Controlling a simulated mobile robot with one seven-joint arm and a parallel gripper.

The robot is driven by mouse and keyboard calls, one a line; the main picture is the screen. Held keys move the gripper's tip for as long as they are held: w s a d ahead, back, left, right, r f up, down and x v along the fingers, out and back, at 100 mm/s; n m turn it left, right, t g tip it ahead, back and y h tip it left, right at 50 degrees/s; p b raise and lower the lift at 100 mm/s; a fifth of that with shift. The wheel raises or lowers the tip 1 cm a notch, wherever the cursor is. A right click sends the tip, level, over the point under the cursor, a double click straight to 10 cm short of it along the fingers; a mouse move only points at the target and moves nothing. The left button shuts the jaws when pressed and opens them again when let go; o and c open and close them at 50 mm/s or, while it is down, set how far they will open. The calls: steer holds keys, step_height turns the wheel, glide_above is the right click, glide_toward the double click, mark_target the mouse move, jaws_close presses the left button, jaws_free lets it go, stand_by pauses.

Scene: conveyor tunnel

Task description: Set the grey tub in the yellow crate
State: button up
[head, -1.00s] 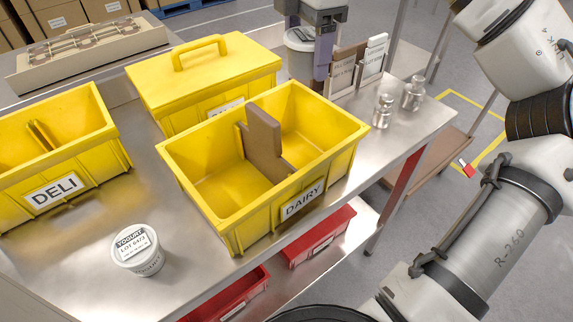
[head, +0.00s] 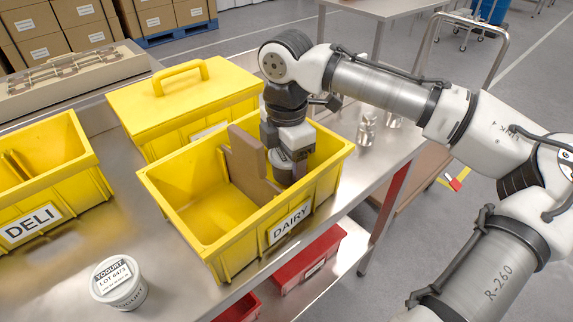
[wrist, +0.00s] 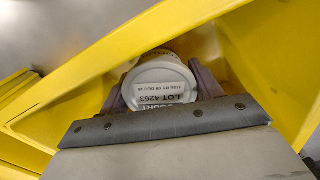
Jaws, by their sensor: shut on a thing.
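The grey tub (wrist: 160,78) is between the fingers of my gripper (wrist: 162,92) in the wrist view, with a label reading LOT 4263. In the head view the tub (head: 282,168) is partly hidden by my gripper (head: 290,166). My gripper is shut on it and reaches down into the right compartment of the yellow crate labelled DAIRY (head: 188,236). Yellow walls flank the tub in the wrist view. A brown divider (head: 246,162) stands in the crate, just left of the tub. I cannot tell whether the tub touches the crate floor.
A white yogurt tub (head: 120,284) marked LOT 6473 stands on the steel table, front left. A yellow DELI crate (head: 60,215) is at the left and a lidded yellow crate (head: 185,100) behind. Small metal pieces (head: 367,130) stand at the right. Red bins (head: 310,262) sit below.

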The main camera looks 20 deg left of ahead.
steer(key=shift+f, duration=0.55)
steer(key=o, duration=1.4)
steer(key=shift+f, duration=0.15)
step_height(320, 180, up, 12)
steer(key=shift+r, duration=0.2)
